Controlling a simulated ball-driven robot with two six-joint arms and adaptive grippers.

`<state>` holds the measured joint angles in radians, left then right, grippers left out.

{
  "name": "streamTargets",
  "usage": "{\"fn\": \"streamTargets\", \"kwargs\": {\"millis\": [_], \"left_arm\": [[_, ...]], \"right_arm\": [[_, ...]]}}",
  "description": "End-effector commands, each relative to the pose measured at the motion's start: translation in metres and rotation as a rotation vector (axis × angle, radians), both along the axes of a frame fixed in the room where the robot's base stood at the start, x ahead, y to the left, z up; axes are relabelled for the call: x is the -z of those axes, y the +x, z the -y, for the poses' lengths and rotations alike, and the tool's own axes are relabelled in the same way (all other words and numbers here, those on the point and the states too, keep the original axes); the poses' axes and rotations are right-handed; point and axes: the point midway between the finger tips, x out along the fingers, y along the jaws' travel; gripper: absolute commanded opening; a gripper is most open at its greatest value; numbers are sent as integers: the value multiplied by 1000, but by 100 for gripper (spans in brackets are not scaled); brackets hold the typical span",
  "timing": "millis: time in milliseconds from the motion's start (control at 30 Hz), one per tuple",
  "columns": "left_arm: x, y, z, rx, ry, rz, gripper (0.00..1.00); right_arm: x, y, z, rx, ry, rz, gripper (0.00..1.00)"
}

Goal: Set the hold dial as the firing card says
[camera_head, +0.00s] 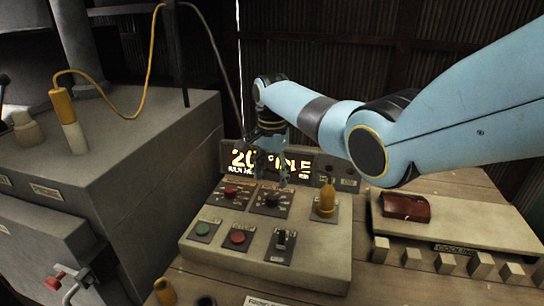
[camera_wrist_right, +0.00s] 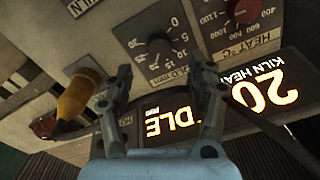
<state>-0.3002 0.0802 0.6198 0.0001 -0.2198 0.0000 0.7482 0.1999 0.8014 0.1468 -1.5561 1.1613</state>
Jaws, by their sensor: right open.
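The hold dial (camera_head: 270,200) is a dark round knob on the sloped control panel (camera_head: 315,262). In the right wrist view the hold dial (camera_wrist_right: 160,46) shows upside down, with a number scale around it; I cannot tell its exact setting. My right gripper (camera_head: 270,178) is just above and behind the hold dial. In the right wrist view its open, empty fingers (camera_wrist_right: 163,72) stand on either side of the dial's picture, apart from the knob. The firing card's text is not readable; only a cut-off label (camera_head: 265,300) shows at the bottom edge. My left gripper is out of view.
The red-centred heat dial (camera_head: 231,192) is left of the hold dial. A lit display (camera_head: 245,160) behind reads 20 and IDLE. An orange handle (camera_head: 327,200) stands at right; green (camera_head: 203,228) and red (camera_head: 238,236) buttons and a switch (camera_head: 281,239) sit in front.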

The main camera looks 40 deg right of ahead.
Motion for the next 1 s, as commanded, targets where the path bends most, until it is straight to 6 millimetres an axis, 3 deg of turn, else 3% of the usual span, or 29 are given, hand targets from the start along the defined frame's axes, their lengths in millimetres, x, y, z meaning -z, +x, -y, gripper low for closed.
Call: {"fn": "streamTargets", "kwargs": {"millis": [100, 300, 1000], "left_arm": [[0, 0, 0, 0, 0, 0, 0], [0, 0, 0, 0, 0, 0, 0], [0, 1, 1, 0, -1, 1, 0]], "right_arm": [[-26, 0, 0, 0, -1, 1, 57], [-51, 0, 0, 0, -1, -1, 57], [-56, 0, 0, 0, 0, -2, 57]]}}
